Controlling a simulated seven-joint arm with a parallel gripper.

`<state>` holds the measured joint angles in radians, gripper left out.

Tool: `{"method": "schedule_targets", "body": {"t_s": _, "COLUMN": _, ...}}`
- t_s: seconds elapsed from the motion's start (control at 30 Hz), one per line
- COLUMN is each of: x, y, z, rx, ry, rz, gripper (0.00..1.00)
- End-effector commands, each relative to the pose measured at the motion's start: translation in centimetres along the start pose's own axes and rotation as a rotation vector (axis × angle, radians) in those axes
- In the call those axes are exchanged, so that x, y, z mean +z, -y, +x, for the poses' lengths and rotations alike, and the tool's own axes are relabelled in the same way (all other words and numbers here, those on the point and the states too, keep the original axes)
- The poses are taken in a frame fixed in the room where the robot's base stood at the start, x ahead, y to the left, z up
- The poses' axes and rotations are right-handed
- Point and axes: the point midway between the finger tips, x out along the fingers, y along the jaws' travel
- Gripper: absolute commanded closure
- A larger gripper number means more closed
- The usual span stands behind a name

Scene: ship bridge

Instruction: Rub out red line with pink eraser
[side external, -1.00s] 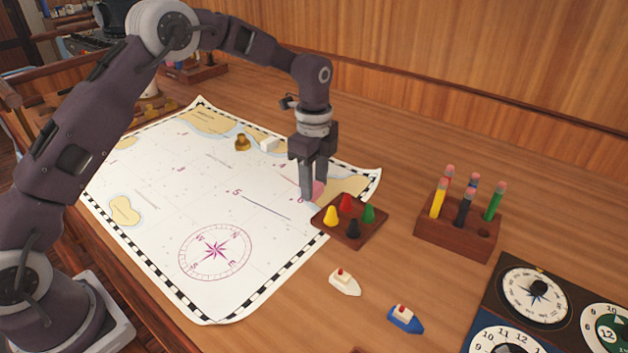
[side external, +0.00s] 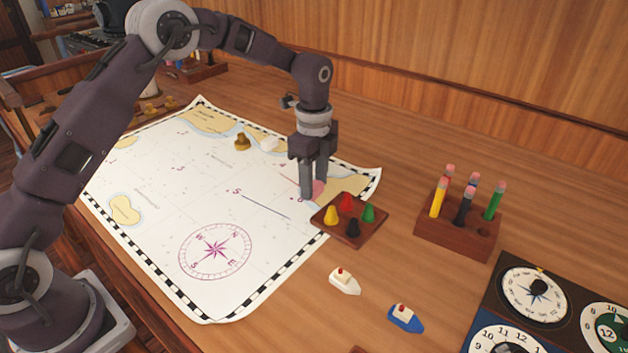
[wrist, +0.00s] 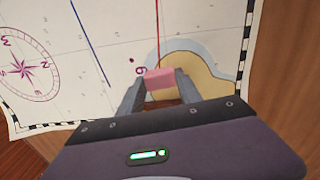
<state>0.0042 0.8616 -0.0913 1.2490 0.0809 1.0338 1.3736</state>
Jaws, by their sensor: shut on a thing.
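My gripper (side external: 313,190) is shut on the pink eraser (side external: 319,188), low at the right part of the chart (side external: 165,190). In the wrist view the pink eraser (wrist: 159,78) sits between both fingertips. The red line (wrist: 156,30) runs up the chart from the eraser's far edge to the top of that view. The eraser hides whatever lies under it. I cannot tell whether it touches the paper. A dark blue line (wrist: 90,42) lies to the left of the red one.
A wooden tray of coloured pawns (side external: 372,236) stands close to my fingers. A pencil block (side external: 455,241), a white boat (side external: 344,283) and a blue boat (side external: 406,320) are to the right. A brass piece (side external: 242,142) and a white block (side external: 270,144) sit at the chart's far side.

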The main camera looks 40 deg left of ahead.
Motion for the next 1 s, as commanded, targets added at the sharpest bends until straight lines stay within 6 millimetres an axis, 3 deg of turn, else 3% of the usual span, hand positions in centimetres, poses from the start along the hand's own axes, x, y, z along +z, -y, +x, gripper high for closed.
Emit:
{"method": "schedule_targets", "body": {"t_s": 0.47, "x": 0.1, "y": -0.1, "z": 0.1, "rx": 0.003, "ry": 0.001, "rz": 0.0, "gripper": 0.91}}
{"method": "schedule_targets", "body": {"t_s": 0.73, "x": 2.1, "y": 0.3, "z": 0.1, "rx": 0.003, "ry": 0.001, "rz": -0.003, "gripper": 0.91}}
{"method": "schedule_targets", "body": {"t_s": 1.0, "x": 2.4, "y": 0.4, "z": 0.1, "rx": 0.002, "ry": 0.002, "rz": 0.0, "gripper": 0.91}}
